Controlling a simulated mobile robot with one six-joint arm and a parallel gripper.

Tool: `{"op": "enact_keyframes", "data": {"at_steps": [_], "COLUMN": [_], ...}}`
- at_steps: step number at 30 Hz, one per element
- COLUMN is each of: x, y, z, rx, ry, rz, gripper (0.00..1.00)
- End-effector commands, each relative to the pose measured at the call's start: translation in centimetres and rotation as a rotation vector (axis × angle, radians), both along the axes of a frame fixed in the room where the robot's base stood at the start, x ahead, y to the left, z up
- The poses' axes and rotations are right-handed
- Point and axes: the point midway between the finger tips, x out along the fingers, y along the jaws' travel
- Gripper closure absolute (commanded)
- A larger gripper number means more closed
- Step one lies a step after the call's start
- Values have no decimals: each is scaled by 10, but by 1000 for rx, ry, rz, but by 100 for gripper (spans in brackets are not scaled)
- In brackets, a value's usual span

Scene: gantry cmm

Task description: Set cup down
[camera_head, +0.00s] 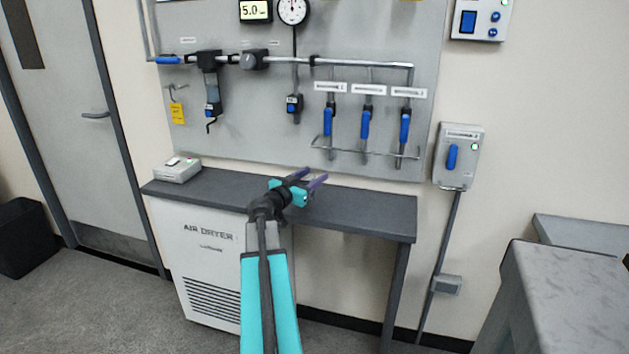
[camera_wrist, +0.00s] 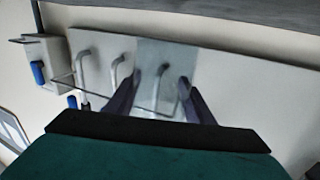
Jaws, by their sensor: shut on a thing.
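My gripper (camera_head: 311,177) is stretched out over the dark shelf (camera_head: 365,212), in front of the wall panel. Its two purple fingers point away to the upper right. In the wrist view my gripper (camera_wrist: 160,80) has a pale, see-through, bluish shape between and beyond its fingertips, which looks like a clear cup (camera_wrist: 166,54). The fingers stand apart on either side of it, shut on it. The panel's pipes show through it. In the head view I cannot make out the cup, and whether it touches the shelf is not visible.
A grey box (camera_head: 177,171) sits on the shelf's left end. An air dryer (camera_head: 215,245) stands below. The panel (camera_head: 240,130) carries pipes and blue-handled valves (camera_head: 366,124) above a wire rail. The shelf's right part is clear. A grey block (camera_head: 565,295) stands at right.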

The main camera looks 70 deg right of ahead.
Motion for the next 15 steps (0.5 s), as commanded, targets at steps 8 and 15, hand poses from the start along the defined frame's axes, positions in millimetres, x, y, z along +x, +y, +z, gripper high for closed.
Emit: {"op": "enact_keyframes", "data": {"at_steps": [8,15], "x": [6,7], "y": [-35,-52], "z": [-1,-4], "rx": [0,-1], "ry": [2,0], "rz": [1,0], "gripper": [74,74]}}
